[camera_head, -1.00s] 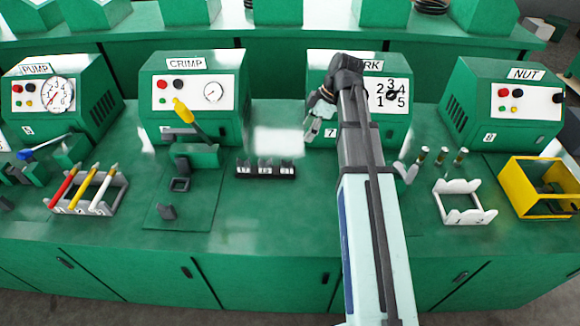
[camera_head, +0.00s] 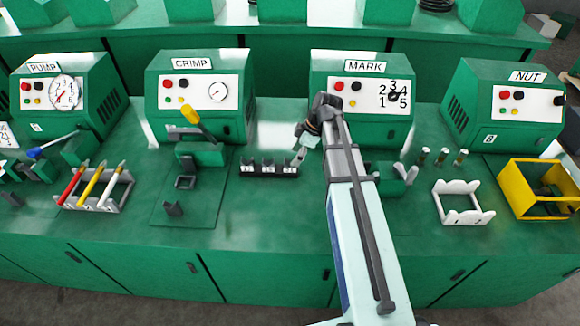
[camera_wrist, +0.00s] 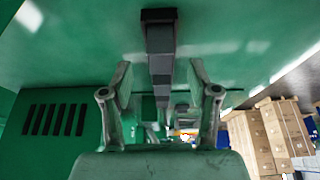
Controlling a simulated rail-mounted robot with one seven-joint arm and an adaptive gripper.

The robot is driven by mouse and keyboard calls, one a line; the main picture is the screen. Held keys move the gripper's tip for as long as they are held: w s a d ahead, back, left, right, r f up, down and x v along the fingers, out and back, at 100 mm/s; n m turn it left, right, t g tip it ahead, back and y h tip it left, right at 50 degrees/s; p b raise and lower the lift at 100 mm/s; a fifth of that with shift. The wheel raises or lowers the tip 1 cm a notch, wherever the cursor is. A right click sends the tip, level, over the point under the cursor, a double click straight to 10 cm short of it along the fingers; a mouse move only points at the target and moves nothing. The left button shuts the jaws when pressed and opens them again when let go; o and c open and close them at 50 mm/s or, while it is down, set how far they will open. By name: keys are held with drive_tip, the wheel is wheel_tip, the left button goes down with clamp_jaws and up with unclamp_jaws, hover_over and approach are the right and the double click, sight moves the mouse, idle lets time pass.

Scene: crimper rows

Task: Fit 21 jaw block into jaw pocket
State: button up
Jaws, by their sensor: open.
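Three dark jaw blocks with small white labels (camera_head: 267,163) stand in a black rack (camera_head: 268,174) on the bench in front of the CRIMP and MARK machines. The labels are too small to read, so I cannot tell which block is 21. My gripper (camera_head: 301,153) is at the right end of the rack, above or beside it. In the wrist view my gripper (camera_wrist: 162,82) is open, with the dark row of blocks and rack (camera_wrist: 160,52) seen end-on between and beyond the fingers. A dark square frame (camera_head: 186,182), possibly the jaw pocket, sits on the CRIMP station plate.
The CRIMP machine (camera_head: 200,95) has a yellow-handled lever (camera_head: 195,120). A grey rack with red, yellow and white sticks (camera_head: 97,190) is at left. A white rack (camera_head: 462,203) and yellow bin (camera_head: 543,188) are at right. Bench in front of the block rack is clear.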

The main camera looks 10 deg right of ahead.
sight(290, 167)
drive_tip(key=shift+d+p+x, duration=0.15)
drive_tip(key=shift+p+x, duration=0.35)
drive_tip(key=shift+x, duration=0.4)
drive_tip(key=shift+d+p+x, duration=0.15)
drive_tip(key=shift+p+x, duration=0.35)
drive_tip(key=shift+x, duration=1.3)
drive_tip(key=shift+s, duration=0.15)
clamp_jaws()
